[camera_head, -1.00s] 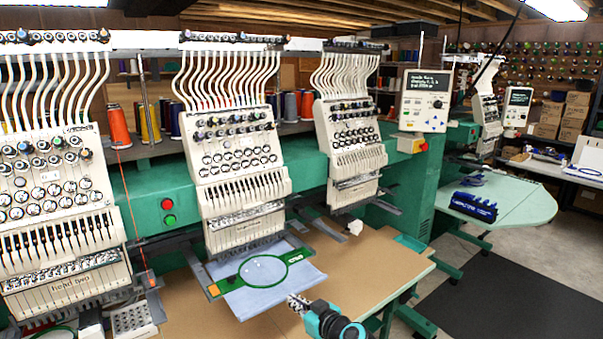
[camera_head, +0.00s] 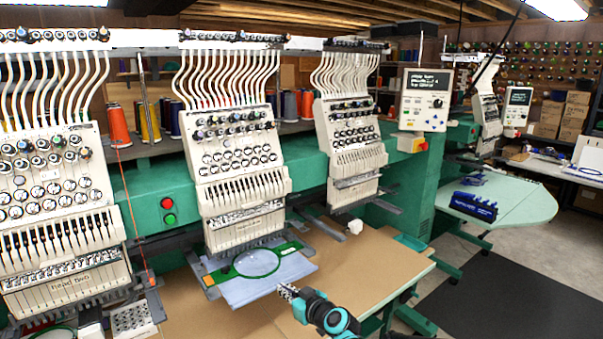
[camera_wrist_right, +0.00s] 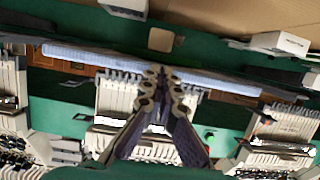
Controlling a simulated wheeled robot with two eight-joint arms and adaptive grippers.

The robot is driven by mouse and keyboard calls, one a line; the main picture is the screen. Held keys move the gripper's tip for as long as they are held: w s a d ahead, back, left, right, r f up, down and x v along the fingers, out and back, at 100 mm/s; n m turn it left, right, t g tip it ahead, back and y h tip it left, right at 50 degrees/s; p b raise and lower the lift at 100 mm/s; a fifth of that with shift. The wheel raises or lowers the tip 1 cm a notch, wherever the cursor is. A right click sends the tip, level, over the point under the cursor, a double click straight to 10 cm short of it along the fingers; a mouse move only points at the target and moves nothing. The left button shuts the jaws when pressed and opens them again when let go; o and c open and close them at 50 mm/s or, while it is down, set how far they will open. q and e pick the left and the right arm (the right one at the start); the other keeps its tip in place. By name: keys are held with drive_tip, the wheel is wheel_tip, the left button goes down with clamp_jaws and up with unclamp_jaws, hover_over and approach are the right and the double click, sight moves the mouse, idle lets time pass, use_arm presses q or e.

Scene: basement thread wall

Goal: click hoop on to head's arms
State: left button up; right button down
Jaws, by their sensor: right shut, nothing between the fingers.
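The green hoop (camera_head: 258,263) holds light blue cloth (camera_head: 245,291) and lies roughly level under the middle head (camera_head: 240,205). The head's grey arms flank it: the left arm (camera_head: 204,277) is by its left side, the right partly hidden. I cannot tell whether the hoop's ends are clipped on to them. My right gripper (camera_head: 287,291) is shut and empty at the cloth's front right edge. The right wrist view shows the fingers together (camera_wrist_right: 160,75) close to the pale blue cloth (camera_wrist_right: 100,56), seen nearly edge-on. Contact is unclear. My left gripper is out of view.
Another head (camera_head: 60,220) stands at left. A control panel (camera_head: 425,100) is fixed at the right.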

sight(271, 277)
drive_tip(key=shift+w+a, duration=0.8)
drive_tip(key=shift+w, duration=0.3)
drive_tip(key=shift+w+a, duration=0.75)
drive_tip(key=shift+w, duration=0.3)
drive_tip(key=s+d, duration=0.4)
drive_tip(key=s, duration=0.1)
drive_tip(key=shift+s, duration=0.4)
drive_tip(key=s+d+r+m+g+h, duration=0.1)
drive_tip(key=s+d+h, duration=0.1)
drive_tip(key=s+d, duration=0.45)
drive_tip(key=s+d+r+m+g+h, duration=0.15)
drive_tip(key=s+d, duration=0.25)
drive_tip(key=s, duration=0.6)
drive_tip(key=s+d+f+m+g+h, duration=0.1)
drive_tip(key=s+d+f+m+h, duration=0.1)
drive_tip(key=s+d, duration=0.3)
drive_tip(key=s+d+f+m+g+h, duration=0.1)
drive_tip(key=s+d, duration=0.5)
drive_tip(key=s, duration=0.6)
wheel_tip(271, 277, down, 2)
drive_tip(key=shift+d+f+m+h, duration=0.15)
drive_tip(key=shift+m+h, duration=0.7)
drive_tip(key=shift+h, duration=0.2)
